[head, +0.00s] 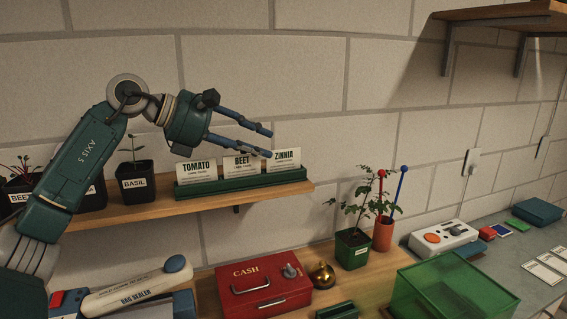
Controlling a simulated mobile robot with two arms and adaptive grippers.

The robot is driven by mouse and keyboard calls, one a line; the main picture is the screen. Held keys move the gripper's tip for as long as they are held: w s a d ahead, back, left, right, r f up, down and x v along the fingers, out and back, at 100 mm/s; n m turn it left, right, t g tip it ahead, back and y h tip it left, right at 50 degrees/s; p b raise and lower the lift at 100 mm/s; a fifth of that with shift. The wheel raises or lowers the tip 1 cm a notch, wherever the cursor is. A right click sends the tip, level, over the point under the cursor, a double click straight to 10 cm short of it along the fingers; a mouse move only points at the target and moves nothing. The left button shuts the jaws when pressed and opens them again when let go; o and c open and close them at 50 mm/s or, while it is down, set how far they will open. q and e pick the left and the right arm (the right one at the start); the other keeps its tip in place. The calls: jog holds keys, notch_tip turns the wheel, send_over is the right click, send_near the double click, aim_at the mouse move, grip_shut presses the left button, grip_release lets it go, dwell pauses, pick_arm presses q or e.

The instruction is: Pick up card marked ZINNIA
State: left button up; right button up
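The white card marked ZINNIA (286,160) stands upright at the right end of a green card holder (240,183) on the wooden wall shelf. The BEET card (238,165) and the TOMATO card (197,171) stand to its left in the same holder. My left gripper (265,143) reaches in from the left, its two blue fingers apart and nothing between them. The fingertips point right, in front of the top of the BEET card and just left of the ZINNIA card. The lower finger overlaps the BEET card's top edge in the picture. My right gripper is not in view.
A BASIL pot (136,181) stands left of the holder. Below are a red CASH box (264,291), a brass bell (322,275), a potted seedling (353,249), a green bin (455,295) and a bag sealer (137,288). The wall right of the ZINNIA card is clear.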

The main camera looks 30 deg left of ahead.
aim_at(283, 150)
pick_arm(q)
jog(key=shift+x, duration=0.85)
jog(key=shift+w+d+r+p, duration=0.1)
jog(key=shift+w+d+p, duration=0.2)
jog(key=shift+p, duration=0.1)
jog(key=p+x, duration=0.1)
jog(key=x, duration=0.2)
jog(key=shift+w+d+p, duration=0.2)
jog(key=shift+w+p, duration=0.05)
jog(key=shift+p, duration=0.15)
jog(key=shift+w+d+f, duration=0.25)
jog(key=shift+w+d, duration=0.05)
jog(key=shift+w, duration=0.1)
jog(key=shift+s+a, duration=0.1)
jog(key=c, duration=0.8)
grip_shut()
